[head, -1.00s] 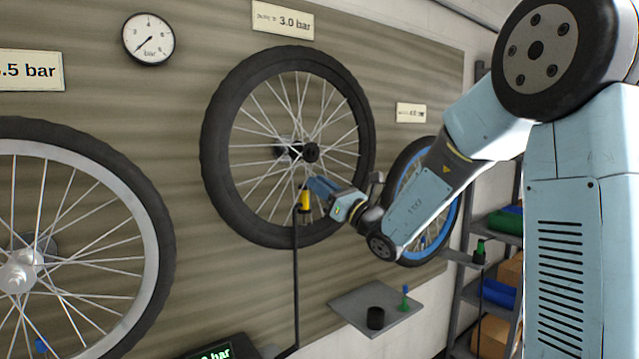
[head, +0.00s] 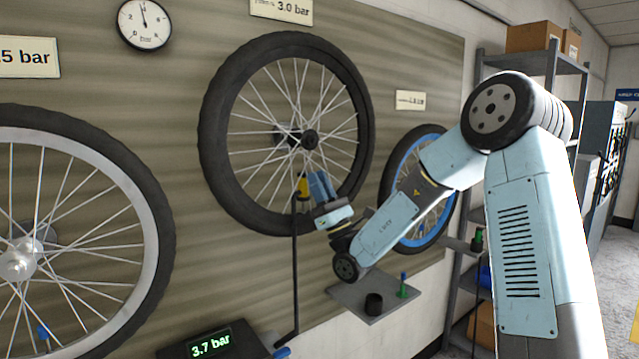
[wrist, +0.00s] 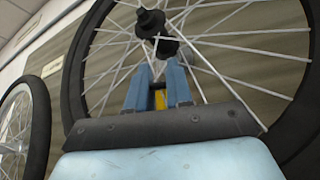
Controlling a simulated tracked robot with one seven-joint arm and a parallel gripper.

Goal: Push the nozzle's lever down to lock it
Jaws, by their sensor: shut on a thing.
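The yellow nozzle (head: 303,186) is at the lower inner rim of the middle wheel (head: 216,140), on the end of a black hose (head: 295,260). My gripper (head: 315,184) reaches up to it from below right. In the wrist view its blue fingers (wrist: 160,88) are closed around a yellow part of the nozzle (wrist: 160,100), below the wheel hub (wrist: 158,32). The lever cannot be told apart from the nozzle body. The valve is hidden. The round gauge (head: 144,24) has its needle near the top. The display (head: 209,345) reads 3.7 bar.
A small grey shelf (head: 345,292) below holds a black cup (head: 374,304) and a green-and-blue item (head: 403,286). A silver-rimmed wheel (head: 160,220) hangs left, a blue-rimmed wheel (head: 397,172) right. A sign (head: 282,9) above the middle wheel reads 3.0 bar.

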